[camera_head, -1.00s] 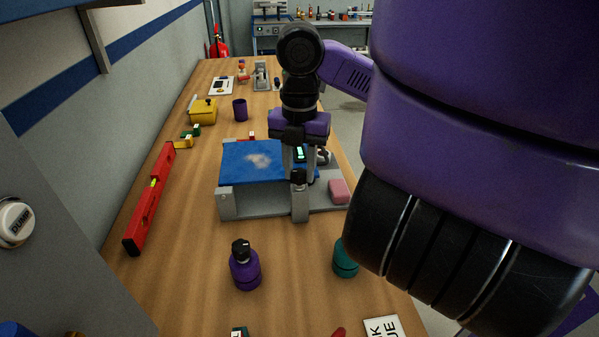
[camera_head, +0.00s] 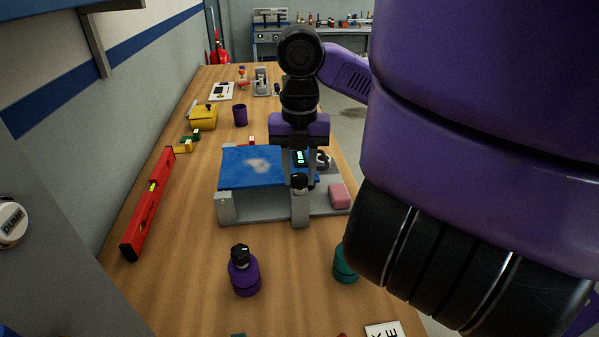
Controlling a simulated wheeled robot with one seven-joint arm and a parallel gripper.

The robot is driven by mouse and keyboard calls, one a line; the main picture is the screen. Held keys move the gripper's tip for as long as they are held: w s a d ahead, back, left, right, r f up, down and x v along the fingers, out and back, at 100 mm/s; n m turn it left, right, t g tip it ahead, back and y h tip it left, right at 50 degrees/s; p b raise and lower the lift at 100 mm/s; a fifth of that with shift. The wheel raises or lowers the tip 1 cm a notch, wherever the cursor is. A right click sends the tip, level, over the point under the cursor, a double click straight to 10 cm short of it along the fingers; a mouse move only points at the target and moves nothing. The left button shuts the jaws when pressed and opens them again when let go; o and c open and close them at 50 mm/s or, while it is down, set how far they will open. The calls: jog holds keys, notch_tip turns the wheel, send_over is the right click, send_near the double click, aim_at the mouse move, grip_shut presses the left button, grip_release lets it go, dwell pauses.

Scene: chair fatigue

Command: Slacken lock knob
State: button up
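A fixture with a blue top (camera_head: 245,168) stands on the wooden bench, with a grey upright post (camera_head: 300,210) at its front. A black lock knob (camera_head: 299,183) sits at the top of this post. My gripper (camera_head: 300,179) points down at the post from above. Its two fingers are apart, one on each side of the knob in the picture. They look open, with no clear contact on the knob. The exact depth between fingers and knob is hard to tell. A small green-lit display (camera_head: 299,157) shows between the fingers.
A pink block (camera_head: 339,195) lies on the fixture's right side. A purple bottle (camera_head: 244,274) and a teal bottle (camera_head: 345,264) stand in front. A red level (camera_head: 151,203) lies at left. My arm hides much of the right side. Bench between level and fixture is clear.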

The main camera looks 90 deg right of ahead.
aim_at(300, 176)
jog(key=o, duration=0.3)
jog(key=shift+o, duration=0.2)
notch_tip(300, 176, up, 8)
jog(key=shift+f+p, duration=0.1)
jog(key=shift+p, duration=0.25)
dwell(0.5)
